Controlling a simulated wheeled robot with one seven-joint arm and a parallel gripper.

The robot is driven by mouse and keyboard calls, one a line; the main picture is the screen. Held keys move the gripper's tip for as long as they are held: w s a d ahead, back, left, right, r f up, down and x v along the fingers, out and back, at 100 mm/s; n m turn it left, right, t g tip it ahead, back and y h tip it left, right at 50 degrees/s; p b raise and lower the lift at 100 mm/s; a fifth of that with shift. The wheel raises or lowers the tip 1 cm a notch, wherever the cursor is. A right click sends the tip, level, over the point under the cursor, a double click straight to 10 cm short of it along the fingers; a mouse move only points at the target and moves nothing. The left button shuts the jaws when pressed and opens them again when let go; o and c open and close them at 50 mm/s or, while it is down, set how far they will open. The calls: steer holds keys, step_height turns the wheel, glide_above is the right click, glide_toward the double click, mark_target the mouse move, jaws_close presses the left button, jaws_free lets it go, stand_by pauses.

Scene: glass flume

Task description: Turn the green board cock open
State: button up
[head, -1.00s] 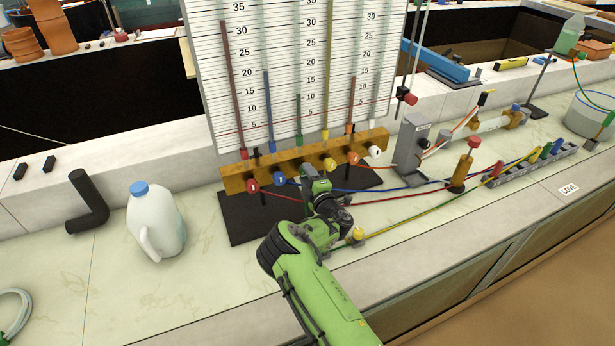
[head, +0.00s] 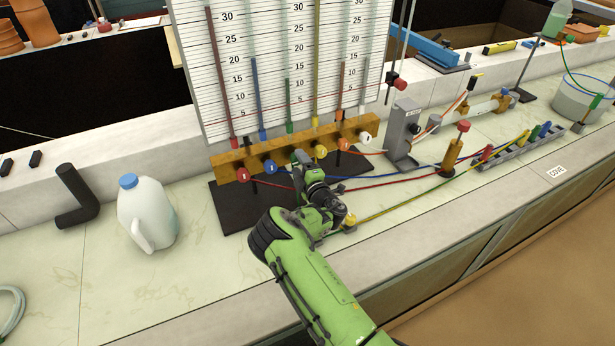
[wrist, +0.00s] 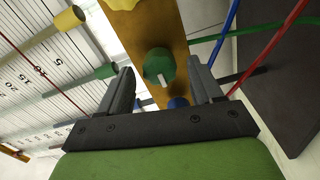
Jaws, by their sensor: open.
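The green board cock (wrist: 159,66) sits on the brass-coloured bar (wrist: 160,28) in the wrist view, with a pale mark on its round face. My gripper (wrist: 162,70) is open, with one finger on each side of the green cock; I cannot tell whether either finger touches it. In the head view my gripper (head: 302,159) is at the front of the bar (head: 228,170), between the blue cock (head: 270,167) and the yellow cock (head: 320,151), and it hides the green cock. The green column (head: 289,105) shows on the scale board above.
The red cock (head: 243,175), orange cock (head: 344,145) and white cock (head: 365,138) share the bar. Coloured hoses run right towards the grey rack (head: 510,152). A white jug (head: 147,213) stands left. The bench front left is mostly clear.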

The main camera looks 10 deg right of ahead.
steer(key=s+d+b, duration=0.2)
steer(key=s, duration=1.2)
steer(key=shift+s+d+b, duration=0.25)
steer(key=shift+d+b, duration=0.15)
steer(key=s+d+r+m+g+h, duration=0.2)
steer(key=d+r+m+h, duration=0.2)
steer(key=r+m, duration=0.3)
steer(key=s+d+r+m+g+h, duration=0.1)
steer(key=d+r+m+g+h, duration=0.1)
steer(key=d+r+m+h, duration=0.35)
steer(key=s+a+r+m+g+y, duration=0.2)
steer(key=s+a, duration=0.2)
steer(key=s, duration=0.6)
steer(key=s+a+r+m+g+y, duration=0.1)
steer(key=s+a+r+g+y, duration=0.1)
steer(key=s, duration=0.8)
steer(key=s+a+r+m+g+y, duration=0.2)
steer(key=s+a+g, duration=0.2)
steer(key=s, duration=0.6)
steer(key=shift+s+a+m, duration=0.25)
steer(key=shift+a+m, duration=0.1)
steer(key=shift+a, duration=0.9)
